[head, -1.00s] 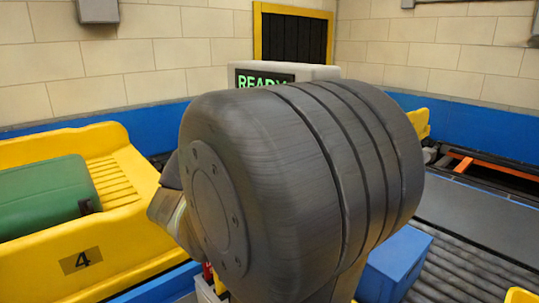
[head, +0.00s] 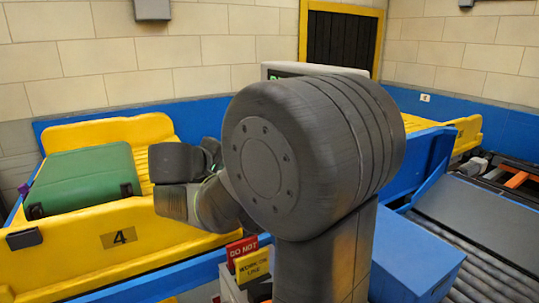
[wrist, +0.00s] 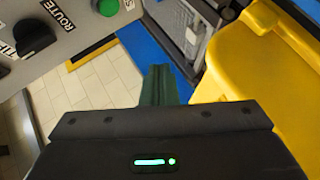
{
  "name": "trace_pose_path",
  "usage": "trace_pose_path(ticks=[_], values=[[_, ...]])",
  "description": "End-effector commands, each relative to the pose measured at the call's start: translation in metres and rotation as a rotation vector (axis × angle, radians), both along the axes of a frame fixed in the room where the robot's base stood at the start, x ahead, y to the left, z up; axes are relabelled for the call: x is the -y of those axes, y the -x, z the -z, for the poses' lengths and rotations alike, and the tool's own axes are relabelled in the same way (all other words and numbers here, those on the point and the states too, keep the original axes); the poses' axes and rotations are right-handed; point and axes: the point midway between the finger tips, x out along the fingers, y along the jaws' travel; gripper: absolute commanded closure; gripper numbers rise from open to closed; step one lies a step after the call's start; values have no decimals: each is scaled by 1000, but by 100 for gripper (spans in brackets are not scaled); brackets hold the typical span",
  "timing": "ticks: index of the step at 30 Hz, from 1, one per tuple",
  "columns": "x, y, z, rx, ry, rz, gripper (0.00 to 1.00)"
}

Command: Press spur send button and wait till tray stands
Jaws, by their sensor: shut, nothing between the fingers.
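In the wrist view, a grey control panel (wrist: 75,55) fills the upper left. It carries a black ROUTE knob (wrist: 35,38) and a green button (wrist: 107,7) at the top edge, beside a cut-off label starting with "S". My gripper (wrist: 158,72) is shut and empty, apart from the panel, to the right of and below the top green button. In the head view, a yellow tray numbered 4 (head: 60,262) stands at the left with a green suitcase (head: 85,180) in it.
My arm blocks the middle of the head view and most of the display (head: 285,72). A red and yellow sign (head: 245,255) stands below it. A blue box (head: 415,265) and roller conveyor (head: 480,255) lie right. A yellow body (wrist: 250,55) borders my gripper's right in the wrist view.

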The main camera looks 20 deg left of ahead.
Motion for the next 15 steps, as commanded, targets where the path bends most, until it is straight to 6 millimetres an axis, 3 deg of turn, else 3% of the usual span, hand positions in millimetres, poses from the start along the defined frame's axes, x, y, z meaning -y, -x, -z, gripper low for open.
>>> trace_pose_path(ticks=[7, 15], values=[[6, -7, 0, 0, 0, 3, 100], [30, -34, -1, -1, 0, 5, 100]])
